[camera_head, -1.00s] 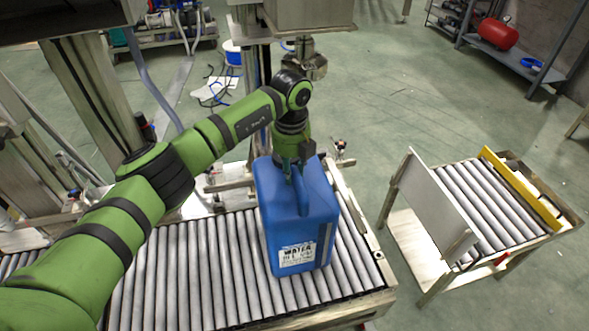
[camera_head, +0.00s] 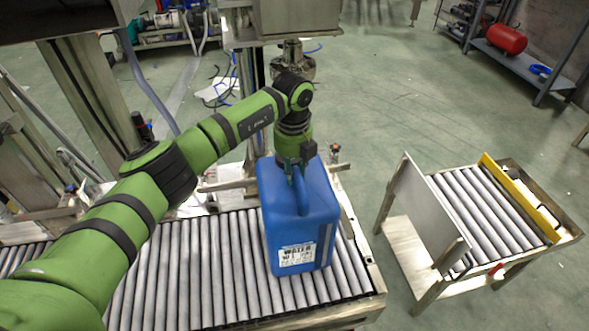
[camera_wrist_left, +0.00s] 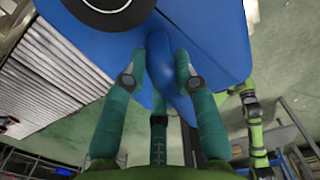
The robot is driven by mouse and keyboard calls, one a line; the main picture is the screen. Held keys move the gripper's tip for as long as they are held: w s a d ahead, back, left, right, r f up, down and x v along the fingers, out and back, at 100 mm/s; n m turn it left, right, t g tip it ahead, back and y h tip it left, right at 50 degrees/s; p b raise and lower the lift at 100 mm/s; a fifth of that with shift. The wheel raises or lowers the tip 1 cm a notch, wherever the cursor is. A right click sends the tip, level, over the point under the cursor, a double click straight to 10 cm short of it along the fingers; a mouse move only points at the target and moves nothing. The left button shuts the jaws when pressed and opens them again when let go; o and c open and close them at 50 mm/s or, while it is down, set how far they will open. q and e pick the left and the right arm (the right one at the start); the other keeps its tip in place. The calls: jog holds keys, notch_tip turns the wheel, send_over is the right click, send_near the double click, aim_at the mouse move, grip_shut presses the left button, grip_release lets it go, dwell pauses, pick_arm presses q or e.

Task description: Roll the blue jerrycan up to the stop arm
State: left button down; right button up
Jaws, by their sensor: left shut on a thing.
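The blue jerrycan (camera_head: 300,225), with a white WATER label, stands upright on the grey roller conveyor (camera_head: 185,270), near its right end. My left gripper (camera_head: 295,162) is above it and shut on its top handle. The left wrist view shows the green fingers (camera_wrist_left: 160,62) on both sides of the blue handle (camera_wrist_left: 172,78). A metal bar (camera_head: 228,186) runs along the conveyor's far side, behind the can; I cannot tell whether it is the stop arm. My right gripper is not seen in the head view.
A roller cart (camera_head: 480,215) with an upright grey panel and a yellow bar (camera_head: 518,200) stands apart to the right, across a floor gap. Metal posts and a machine housing rise behind the conveyor. A shelf with a red tank (camera_head: 507,40) is far right.

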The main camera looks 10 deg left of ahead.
pick_arm(q)
jog(key=shift+w+d+f+b, duration=0.15)
jog(key=shift+d+b, duration=0.25)
jog(key=shift+d, duration=0.15)
jog(key=shift+w+d+f+b, duration=0.15)
jog(key=shift+d+b, duration=0.2)
jog(key=shift+d, duration=0.15)
dwell(0.9)
jog(key=c, duration=0.8)
grip_release()
jog(key=shift+o, duration=0.8)
jog(key=shift+w, duration=0.15)
jog(key=shift+r, duration=0.1)
jog(key=o, duration=0.6)
jog(key=shift+c, duration=0.2)
jog(key=shift+r, duration=0.1)
jog(key=shift+w, duration=0.1)
